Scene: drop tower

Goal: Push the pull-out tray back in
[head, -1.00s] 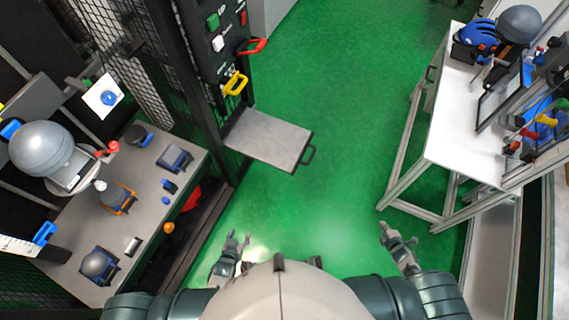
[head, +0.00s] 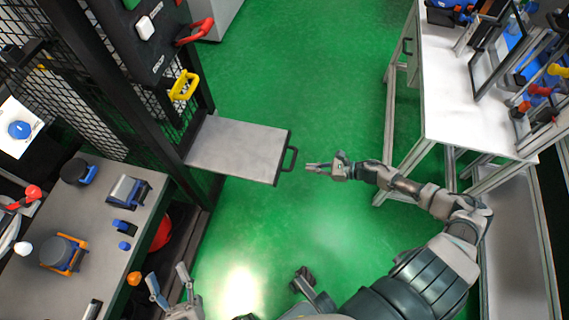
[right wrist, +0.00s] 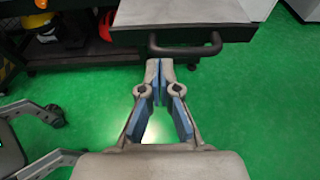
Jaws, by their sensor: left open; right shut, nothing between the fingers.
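The pull-out tray (head: 236,146) is a flat grey shelf that sticks out to the right from the dark tower frame. Its black handle (head: 291,158) is on its right edge. My right gripper (head: 308,167) is shut and empty, a short way to the right of the handle, pointing at it. In the right wrist view the tray's front edge (right wrist: 182,33) and the handle (right wrist: 186,50) lie just beyond the shut fingertips (right wrist: 159,62); I cannot tell whether they touch. My left gripper (head: 166,280) is open and empty at the bottom left, below the tray.
A grey bench (head: 130,213) with several devices stands at the left. The tower (head: 165,125) carries a yellow handle (head: 184,86) and a red handle (head: 195,31) above the tray. A white workbench (head: 455,95) stands at the right. Green floor (head: 300,90) between is clear.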

